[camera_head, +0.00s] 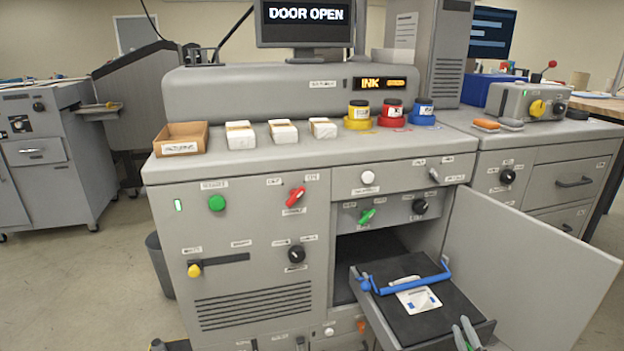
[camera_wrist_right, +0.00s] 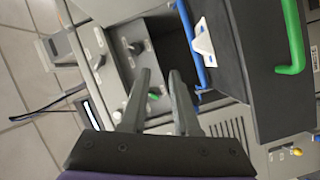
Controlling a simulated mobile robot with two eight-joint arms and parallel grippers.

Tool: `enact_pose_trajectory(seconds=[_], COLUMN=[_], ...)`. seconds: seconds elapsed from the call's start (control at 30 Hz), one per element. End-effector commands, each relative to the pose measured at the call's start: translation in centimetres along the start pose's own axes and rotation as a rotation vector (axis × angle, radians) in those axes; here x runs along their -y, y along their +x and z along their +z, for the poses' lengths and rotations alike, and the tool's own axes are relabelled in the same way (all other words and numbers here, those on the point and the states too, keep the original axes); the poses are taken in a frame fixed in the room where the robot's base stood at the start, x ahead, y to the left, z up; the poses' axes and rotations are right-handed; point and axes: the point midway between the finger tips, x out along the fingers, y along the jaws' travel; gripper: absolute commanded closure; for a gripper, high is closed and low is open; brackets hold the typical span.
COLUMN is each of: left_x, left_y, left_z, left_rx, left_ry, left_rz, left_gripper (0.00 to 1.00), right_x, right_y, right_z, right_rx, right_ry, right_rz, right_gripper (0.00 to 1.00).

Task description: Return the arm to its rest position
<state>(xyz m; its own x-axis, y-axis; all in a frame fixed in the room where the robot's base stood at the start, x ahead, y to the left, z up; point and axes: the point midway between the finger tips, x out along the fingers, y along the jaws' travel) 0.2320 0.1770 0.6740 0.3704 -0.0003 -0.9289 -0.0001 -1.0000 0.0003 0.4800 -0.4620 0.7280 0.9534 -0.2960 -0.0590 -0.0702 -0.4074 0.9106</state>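My right gripper (camera_head: 463,326) shows at the bottom edge of the head view, in front of the pulled-out tray. In the right wrist view its two dark fingers (camera_wrist_right: 160,78) stand apart with nothing held between them. The dark tray (camera_head: 405,321) extends from the open bay of the grey machine. A blue bar (camera_head: 408,281) crosses the tray over a white card (camera_head: 417,299). The wrist view also shows the blue bar (camera_wrist_right: 188,35) and the card (camera_wrist_right: 203,42). I cannot identify my left gripper in either view.
The machine's door (camera_head: 530,262) stands open to the right of the tray. The monitor (camera_head: 305,22) reads "DOOR OPEN". A green handle (camera_wrist_right: 291,35) shows in the wrist view. Ink pots, white packs and a brown box (camera_head: 181,138) sit on top. Floor is clear at front left.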

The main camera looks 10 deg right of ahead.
Motion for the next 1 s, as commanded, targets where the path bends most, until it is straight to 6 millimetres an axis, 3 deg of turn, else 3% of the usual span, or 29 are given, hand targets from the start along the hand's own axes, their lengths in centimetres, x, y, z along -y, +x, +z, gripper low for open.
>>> enact_pose_trajectory(seconds=[0.03,0.13,0.27,0.53,0.7,0.9,0.93,1.0], left_x=[0.0,0.0,0.0,0.0,0.0,0.0,0.0,0.0], left_y=[0.0,0.0,0.0,0.0,0.0,0.0,-0.4,-2.9], left_z=[0.0,0.0,0.0,0.0,0.0,0.0,-0.1,-0.7], left_rx=[0.000,0.000,0.000,0.000,0.000,0.000,-0.001,-0.009], left_ry=[0.000,0.000,0.000,0.000,0.000,0.000,0.000,0.000], left_rz=[0.000,0.000,0.000,0.000,0.000,0.000,0.000,0.000], left_gripper=[0.50,0.50,0.50,0.50,0.50,0.50,0.50,0.50], right_x=[-0.5,-0.6,0.9,7.7,11.5,14.8,14.6,12.1], right_y=[-0.6,-2.1,-5.5,-16.7,-23.9,-31.8,-32.6,-32.5], right_z=[-1.7,-3.8,-6.3,-10.9,-13.1,-15.3,-15.6,-16.4], right_rx=[0.040,0.144,0.284,0.570,0.703,0.824,0.834,0.825], right_ry=[0.068,0.210,0.388,0.683,0.776,0.828,0.831,0.834], right_rz=[-0.006,-0.034,-0.116,-0.425,-0.628,-0.852,-0.872,-0.855], right_gripper=[0.70,0.70,0.70,0.70,0.70,0.70,0.70,0.70])
